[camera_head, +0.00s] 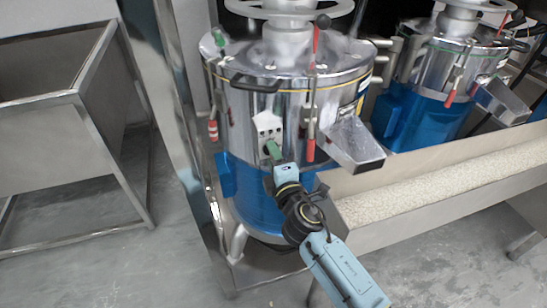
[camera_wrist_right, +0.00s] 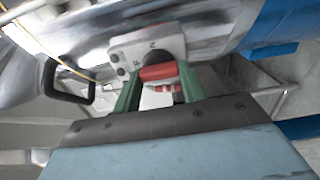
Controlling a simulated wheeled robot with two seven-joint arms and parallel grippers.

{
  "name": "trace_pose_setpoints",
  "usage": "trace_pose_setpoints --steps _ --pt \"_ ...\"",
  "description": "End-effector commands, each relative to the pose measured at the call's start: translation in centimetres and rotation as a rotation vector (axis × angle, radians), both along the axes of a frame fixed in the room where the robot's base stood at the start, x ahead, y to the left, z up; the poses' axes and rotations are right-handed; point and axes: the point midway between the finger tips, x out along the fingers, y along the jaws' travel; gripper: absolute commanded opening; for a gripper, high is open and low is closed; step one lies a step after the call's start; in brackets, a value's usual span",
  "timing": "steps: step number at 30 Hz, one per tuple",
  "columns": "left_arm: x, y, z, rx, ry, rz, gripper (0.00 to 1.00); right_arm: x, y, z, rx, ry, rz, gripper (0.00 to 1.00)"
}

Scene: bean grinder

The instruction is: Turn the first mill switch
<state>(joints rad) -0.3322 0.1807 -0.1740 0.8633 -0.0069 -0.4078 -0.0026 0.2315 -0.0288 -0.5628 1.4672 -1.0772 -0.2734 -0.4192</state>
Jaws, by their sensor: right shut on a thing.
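The first mill (camera_head: 290,110) is a steel drum with a blue lower body, left of centre in the head view. Its switch panel (camera_head: 268,125) is a small white plate on the front. In the right wrist view the panel (camera_wrist_right: 146,46) carries a dark round base with a red switch knob (camera_wrist_right: 158,72). My right gripper (camera_head: 272,150) is at the panel, with its green fingers (camera_wrist_right: 160,92) on both sides of the knob and shut on it. The fingers hide most of the knob in the head view. My left gripper is not in view.
A chute (camera_head: 353,144) juts from the mill right of the panel, beside a red-handled lever (camera_head: 311,140). A second mill (camera_head: 440,80) stands to the right. A trough of pale grains (camera_head: 440,178) runs along the front. A steel sink (camera_head: 60,110) is at left.

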Motion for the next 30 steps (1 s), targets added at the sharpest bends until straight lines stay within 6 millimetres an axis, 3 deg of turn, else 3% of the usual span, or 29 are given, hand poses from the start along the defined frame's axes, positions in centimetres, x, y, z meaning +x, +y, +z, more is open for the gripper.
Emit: trace_pose_setpoints --steps 10,11,16,25,28,30 --pt "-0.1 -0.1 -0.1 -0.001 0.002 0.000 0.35 0.0 0.0 -0.1 -0.008 -0.002 0.000 0.19" --pt "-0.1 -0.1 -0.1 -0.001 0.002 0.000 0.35 0.0 0.0 -0.1 -0.008 -0.002 0.000 0.43" --pt "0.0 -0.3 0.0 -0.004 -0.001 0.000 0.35 0.0 0.0 -0.1 -0.006 -0.001 0.000 0.64" --pt "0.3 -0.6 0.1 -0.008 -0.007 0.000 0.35 -0.2 -0.1 0.0 -0.004 0.000 0.000 0.64" --pt "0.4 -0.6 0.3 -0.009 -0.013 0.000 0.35 -0.9 -0.3 -0.1 -0.003 0.001 0.000 0.64" --pt "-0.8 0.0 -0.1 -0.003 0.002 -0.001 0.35 -1.9 -0.6 -0.1 -0.004 0.002 0.000 0.64"
